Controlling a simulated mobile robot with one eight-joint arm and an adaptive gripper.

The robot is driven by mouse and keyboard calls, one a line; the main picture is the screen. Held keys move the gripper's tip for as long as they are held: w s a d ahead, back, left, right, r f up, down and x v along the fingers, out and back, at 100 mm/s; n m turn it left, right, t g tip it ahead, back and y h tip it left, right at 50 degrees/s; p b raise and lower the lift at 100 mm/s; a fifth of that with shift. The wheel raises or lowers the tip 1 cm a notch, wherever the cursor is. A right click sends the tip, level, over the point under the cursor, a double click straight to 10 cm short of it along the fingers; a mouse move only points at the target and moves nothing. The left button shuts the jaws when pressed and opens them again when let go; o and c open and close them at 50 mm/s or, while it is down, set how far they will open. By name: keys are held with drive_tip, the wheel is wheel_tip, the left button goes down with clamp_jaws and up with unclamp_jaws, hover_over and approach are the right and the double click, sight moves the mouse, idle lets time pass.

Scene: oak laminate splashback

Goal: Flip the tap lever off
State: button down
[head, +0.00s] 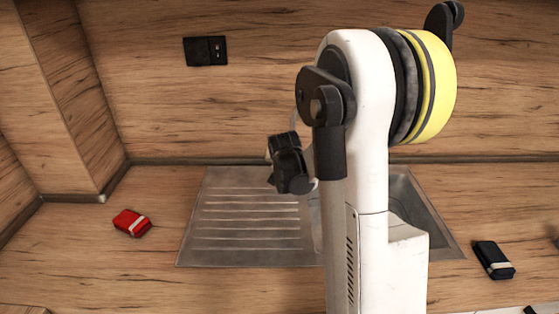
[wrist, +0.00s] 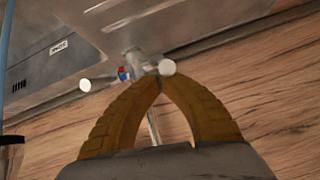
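The tap (wrist: 138,62) shows in the wrist view, a metal body with a red and blue mark and a pale round end on each side. A thin pale rod shows through the gap between my fingers; I cannot tell whether it is the lever or the spout. My gripper (wrist: 159,84) has two ribbed yellow-brown fingers. Their tips meet just below the tap's right round end, close to it or touching. Nothing is visibly held between them. In the head view my arm hides most of the tap area and the fingertips.
The steel sink (head: 420,205) with its ribbed drainboard (head: 245,215) is set in the wooden counter. A red packet (head: 132,223) lies left of it and a dark box (head: 493,259) right. A black socket plate (head: 205,51) is on the back wall.

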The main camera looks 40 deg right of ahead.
drive_tip(key=shift+s+a+f, duration=0.2)
drive_tip(key=shift+s+f, duration=0.05)
drive_tip(key=shift+f, duration=0.05)
drive_tip(key=s+a+r+p, duration=0.2)
drive_tip(key=s+r+p, duration=0.3)
drive_tip(key=r, duration=0.5)
drive_tip(key=shift+s+a+p, duration=0.3)
drive_tip(key=shift+a, duration=0.1)
drive_tip(key=shift+f, duration=0.1)
